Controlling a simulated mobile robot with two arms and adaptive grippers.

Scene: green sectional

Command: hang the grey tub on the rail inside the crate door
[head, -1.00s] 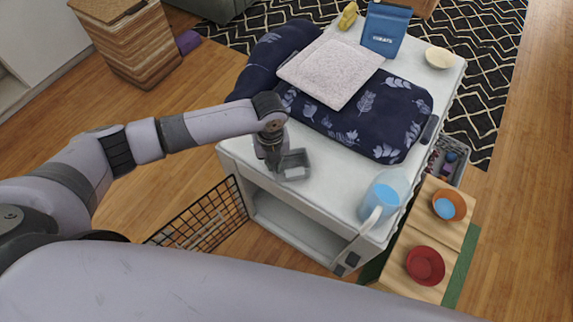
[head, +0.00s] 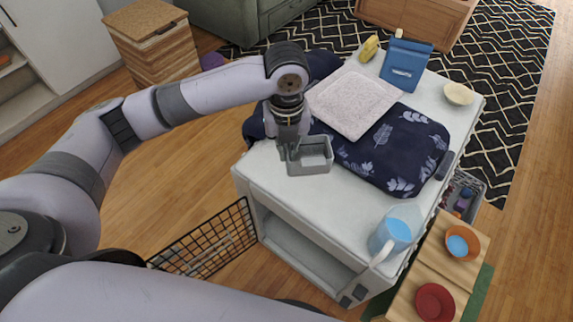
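The grey tub (head: 313,168), a small open rectangular box, is in the head view over the near left part of the white crate top. My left gripper (head: 291,153) points down at the tub's left rim and appears shut on it; the fingertips are partly hidden. The tub looks about level, and its height above the top is hard to judge. The crate door (head: 205,240), a black wire grid, stands open to the left of the white crate (head: 310,262). The rail on its inner side cannot be made out clearly. My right gripper is not in view.
A navy leaf-print cushion (head: 400,160) and a pale folded cloth (head: 354,104) lie behind the tub. A blue pouch (head: 405,65), a cream bowl (head: 459,94) and a blue jug (head: 391,236) stand on the crate. The floor left of the door is clear.

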